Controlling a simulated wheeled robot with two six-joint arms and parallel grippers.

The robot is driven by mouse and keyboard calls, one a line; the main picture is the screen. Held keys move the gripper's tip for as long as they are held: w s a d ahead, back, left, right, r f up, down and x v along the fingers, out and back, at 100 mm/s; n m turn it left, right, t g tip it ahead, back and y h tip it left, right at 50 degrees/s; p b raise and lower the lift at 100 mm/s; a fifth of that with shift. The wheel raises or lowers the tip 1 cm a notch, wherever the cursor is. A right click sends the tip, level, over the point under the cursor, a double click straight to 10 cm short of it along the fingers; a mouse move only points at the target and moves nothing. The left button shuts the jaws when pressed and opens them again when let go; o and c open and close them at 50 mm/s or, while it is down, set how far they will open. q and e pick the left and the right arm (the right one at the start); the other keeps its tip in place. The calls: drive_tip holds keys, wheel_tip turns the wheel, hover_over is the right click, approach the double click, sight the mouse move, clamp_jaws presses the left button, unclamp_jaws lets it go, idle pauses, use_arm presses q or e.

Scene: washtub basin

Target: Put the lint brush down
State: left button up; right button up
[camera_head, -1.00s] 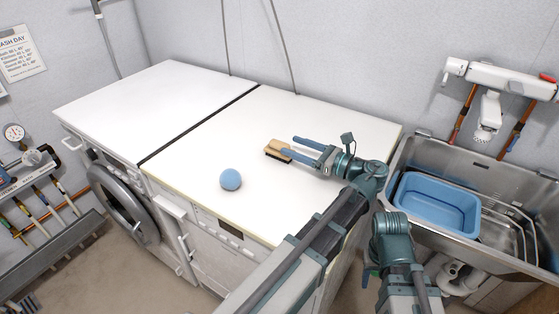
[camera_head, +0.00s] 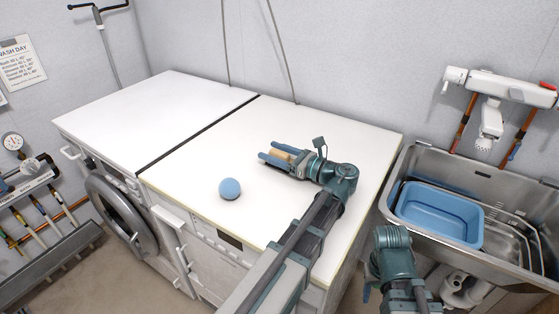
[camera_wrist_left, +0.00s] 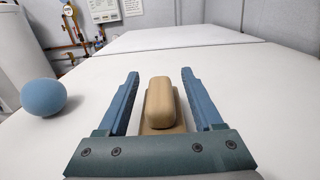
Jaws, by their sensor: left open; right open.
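The lint brush (camera_head: 279,156), with a tan wooden back, lies on the white worktop (camera_head: 215,150). In the left wrist view the brush (camera_wrist_left: 160,103) sits between the two blue fingers, with a visible gap on each side. My left gripper (camera_head: 272,154) is open around it, low over the worktop. Its fingers hide part of the brush in the head view, and the bristles are not visible. My right gripper (camera_head: 368,286) is at the bottom right, in front of the sink and away from the brush, mostly hidden by its own wrist.
A blue ball (camera_head: 230,189) rests on the worktop left of the left gripper. A second white top (camera_head: 150,115) adjoins across a dark gap. A metal sink (camera_head: 425,165) with a blue basin (camera_head: 440,213) and wire rack is at right. The worktop's far side is clear.

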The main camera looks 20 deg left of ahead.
use_arm(q)
clamp_jaws()
drive_tip(key=shift+r, duration=0.1)
use_arm(e)
drive_tip(key=shift+r, duration=0.1)
idle(0.4)
